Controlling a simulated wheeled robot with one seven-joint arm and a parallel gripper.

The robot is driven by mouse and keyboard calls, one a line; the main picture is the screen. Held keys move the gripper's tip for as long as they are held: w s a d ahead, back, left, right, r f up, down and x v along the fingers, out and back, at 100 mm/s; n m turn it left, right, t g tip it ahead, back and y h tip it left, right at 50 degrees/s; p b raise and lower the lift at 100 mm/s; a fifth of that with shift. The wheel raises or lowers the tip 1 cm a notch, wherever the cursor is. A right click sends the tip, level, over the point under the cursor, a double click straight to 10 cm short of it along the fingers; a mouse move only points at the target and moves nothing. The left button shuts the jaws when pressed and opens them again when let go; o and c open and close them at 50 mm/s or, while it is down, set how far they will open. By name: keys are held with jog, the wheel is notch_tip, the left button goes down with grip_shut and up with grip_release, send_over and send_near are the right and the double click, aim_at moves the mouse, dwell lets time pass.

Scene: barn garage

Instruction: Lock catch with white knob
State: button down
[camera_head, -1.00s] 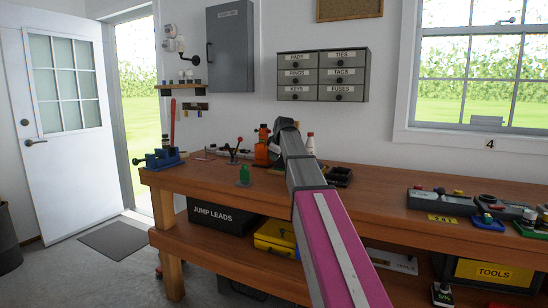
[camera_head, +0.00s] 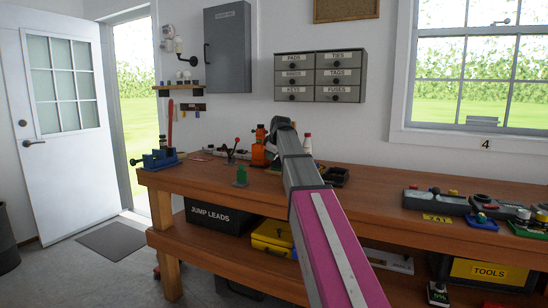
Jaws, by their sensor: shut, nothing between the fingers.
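I cannot single out a catch with a white knob for certain. A small dark fitting (camera_head: 505,21) shows at the top of the window at the right, too small to read. A small wall strip (camera_head: 193,107) with tiny light and dark parts hangs below the little shelf on the left; its details are unclear. My arm, with a pink link and a grey link, reaches from the bottom centre over the workbench. Its far end bends away near the bottles, and my gripper's fingers do not show.
The wooden workbench (camera_head: 380,205) spans the room, with a blue vise (camera_head: 161,158), an orange bottle (camera_head: 259,150) and switch boxes (camera_head: 436,201) on it. A grey wall cabinet (camera_head: 228,48) and drawer unit (camera_head: 320,76) hang above.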

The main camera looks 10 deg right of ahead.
jog(key=v, duration=1)
jog(key=shift+s, duration=0.35)
jog(key=shift+a, duration=0.1)
